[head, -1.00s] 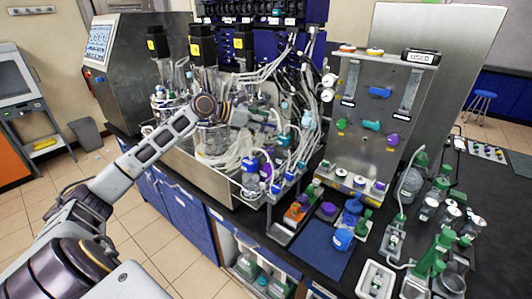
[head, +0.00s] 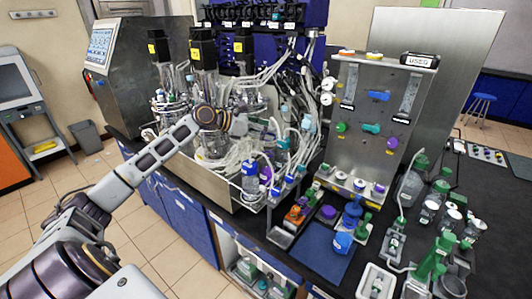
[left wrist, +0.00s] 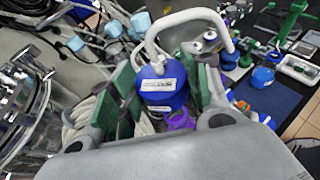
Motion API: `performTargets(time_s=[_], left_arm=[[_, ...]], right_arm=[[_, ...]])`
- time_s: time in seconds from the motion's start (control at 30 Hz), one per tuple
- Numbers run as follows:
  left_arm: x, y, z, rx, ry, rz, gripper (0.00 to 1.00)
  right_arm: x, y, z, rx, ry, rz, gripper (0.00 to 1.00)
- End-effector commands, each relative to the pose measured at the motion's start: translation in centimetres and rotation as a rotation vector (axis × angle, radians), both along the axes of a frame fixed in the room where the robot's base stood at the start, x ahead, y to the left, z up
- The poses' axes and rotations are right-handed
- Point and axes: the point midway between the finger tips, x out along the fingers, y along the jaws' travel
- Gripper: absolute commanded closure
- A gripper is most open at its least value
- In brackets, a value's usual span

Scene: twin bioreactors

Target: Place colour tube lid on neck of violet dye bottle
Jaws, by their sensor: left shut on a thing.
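My left gripper (head: 238,121) reaches over the crowded glass vessels and tubing of the bioreactor bench. In the left wrist view, its green-padded fingers (left wrist: 166,80) are shut on a blue lid (left wrist: 163,92) with a pale label and a white curved tube rising from it. A purple thing (left wrist: 181,121) shows just below and right of the lid; I cannot tell whether it belongs to the violet dye bottle or whether they touch. In the head view, a clear bottle with blue (head: 250,180) stands near the bench's front edge, beside purple parts. My right gripper is not in view.
Tubing and glass vessels (head: 212,140) crowd around the left gripper. A steel panel (head: 372,105) with coloured valves stands to the right. A blue mat (head: 318,245) holds a blue bottle (head: 343,240) and has bare room. Green-topped glassware (head: 430,262) fills the right side.

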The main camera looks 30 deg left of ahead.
Motion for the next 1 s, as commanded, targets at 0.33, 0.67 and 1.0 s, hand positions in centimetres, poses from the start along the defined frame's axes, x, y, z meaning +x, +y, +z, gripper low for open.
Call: performTargets(time_s=[0.33, 0.67, 1.0], left_arm=[[0.0, 0.0, -4.3, -0.001, 0.001, 0.002, 0.71], [0.0, 0.0, -4.7, 0.000, 0.000, 0.001, 0.71], [0.0, 0.0, -6.8, -0.001, 0.002, 0.002, 0.71]], right_arm=[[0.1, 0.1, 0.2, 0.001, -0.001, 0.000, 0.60], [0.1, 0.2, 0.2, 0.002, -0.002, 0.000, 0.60], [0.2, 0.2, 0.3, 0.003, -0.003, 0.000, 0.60]])
